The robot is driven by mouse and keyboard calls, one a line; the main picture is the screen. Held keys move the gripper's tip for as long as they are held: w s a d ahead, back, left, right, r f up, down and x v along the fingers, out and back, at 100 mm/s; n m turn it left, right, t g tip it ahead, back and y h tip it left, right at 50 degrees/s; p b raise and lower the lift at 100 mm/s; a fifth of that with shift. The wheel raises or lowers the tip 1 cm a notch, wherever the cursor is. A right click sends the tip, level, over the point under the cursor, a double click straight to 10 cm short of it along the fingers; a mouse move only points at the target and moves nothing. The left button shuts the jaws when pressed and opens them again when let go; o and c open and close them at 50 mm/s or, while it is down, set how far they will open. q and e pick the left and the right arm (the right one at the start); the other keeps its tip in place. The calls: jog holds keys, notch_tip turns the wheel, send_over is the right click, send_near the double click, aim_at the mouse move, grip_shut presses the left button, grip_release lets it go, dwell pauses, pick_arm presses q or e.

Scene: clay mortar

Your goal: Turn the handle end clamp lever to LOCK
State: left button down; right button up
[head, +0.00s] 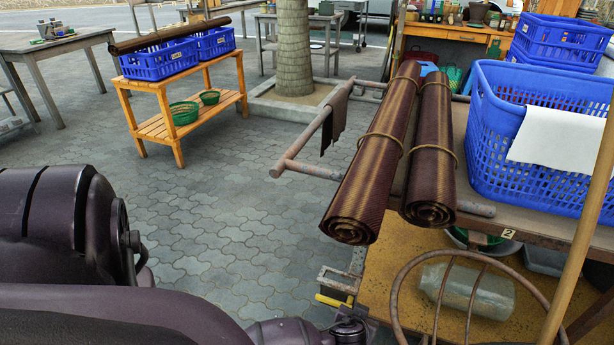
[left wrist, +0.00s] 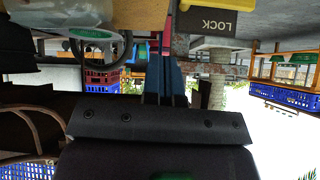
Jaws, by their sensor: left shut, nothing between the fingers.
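A black sign reading LOCK (left wrist: 213,24) shows upside down near the top of the left wrist view. In the head view a metal bracket (head: 340,280) with a yellow part (head: 333,301) sits at the table's near left corner. I cannot tell for certain which part is the clamp lever. My left gripper (left wrist: 165,62) is shut and empty, its fingers close to the metalwork; whether they touch it is unclear. In the head view my left arm enters from the lower left. My right gripper is not in view.
Two rolled brown mats (head: 372,165) lie on the rack, beside a blue crate (head: 487,130) with a white cloth. A round metal hoop (head: 398,290) and a wooden pole (head: 580,240) stand at the near right. Paved floor (head: 230,220) to the left is clear.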

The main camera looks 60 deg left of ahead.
pick_arm(q)
jog(key=s+d+r+m+t+h, duration=0.1)
jog(key=s+r+m+h, duration=0.1)
jog(key=s+r, duration=0.2)
jog(key=s+d+r+m+t+h, duration=0.1)
jog(key=s+r+m, duration=0.2)
jog(key=s, duration=0.7)
jog(key=shift+s+d+r+m+h, duration=0.15)
jog(key=shift+s+r+m+h, duration=0.2)
jog(key=shift+r, duration=0.6)
